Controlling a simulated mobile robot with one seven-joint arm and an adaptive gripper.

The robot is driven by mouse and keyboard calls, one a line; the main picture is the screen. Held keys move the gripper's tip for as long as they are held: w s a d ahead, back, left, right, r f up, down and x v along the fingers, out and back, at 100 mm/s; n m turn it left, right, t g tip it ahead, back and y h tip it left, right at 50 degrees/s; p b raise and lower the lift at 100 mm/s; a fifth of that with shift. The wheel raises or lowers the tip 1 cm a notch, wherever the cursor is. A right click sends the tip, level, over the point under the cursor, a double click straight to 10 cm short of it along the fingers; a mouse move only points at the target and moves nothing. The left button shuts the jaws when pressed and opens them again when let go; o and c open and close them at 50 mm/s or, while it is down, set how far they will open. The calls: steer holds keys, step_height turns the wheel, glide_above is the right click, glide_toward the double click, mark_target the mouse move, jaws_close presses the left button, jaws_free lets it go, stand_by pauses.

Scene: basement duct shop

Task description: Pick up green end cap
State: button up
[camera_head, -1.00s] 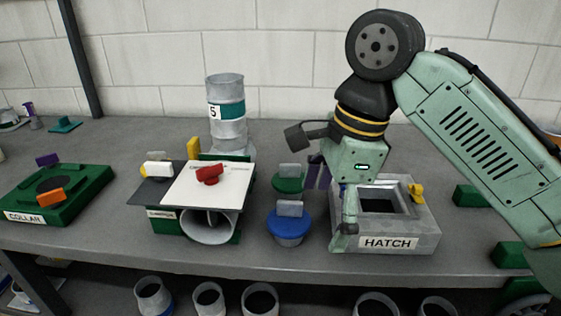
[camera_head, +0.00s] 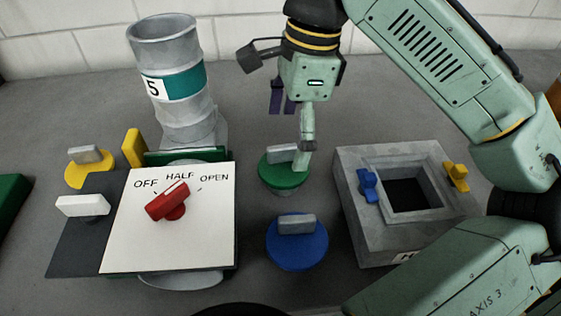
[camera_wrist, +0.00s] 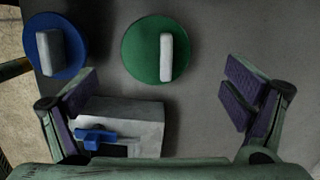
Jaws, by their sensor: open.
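The green end cap (camera_head: 285,174) is a round green disc with a grey upright grip bar, standing on the bench between the white dial panel and the hatch block. In the wrist view the green end cap (camera_wrist: 148,50) lies ahead of the fingers, with its bar (camera_wrist: 166,57) fully visible. My gripper (camera_head: 290,105) is above and just behind the cap in the head view; an arm part hides some of the cap's right edge. In the wrist view my gripper (camera_wrist: 158,100) has its purple-padded fingers wide apart, with nothing held between them.
A blue end cap (camera_head: 297,245) stands in front of the green one. The grey hatch block (camera_head: 352,210), with blue and yellow latches, is to the right. The dial panel (camera_head: 205,235) with a red knob is to the left. A tall grey duct (camera_head: 180,115) stands behind it.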

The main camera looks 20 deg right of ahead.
mark_target(281, 166)
steer(key=f, duration=0.2)
steer(key=a+f, duration=0.1)
steer(key=f, duration=0.2)
steer(key=f+p, duration=0.1)
steer(key=f, duration=0.1)
steer(key=shift+s+a+f, duration=0.15)
steer(key=shift+a, duration=0.25)
steer(key=shift+c, duration=0.2)
steer(key=c, duration=1.2)
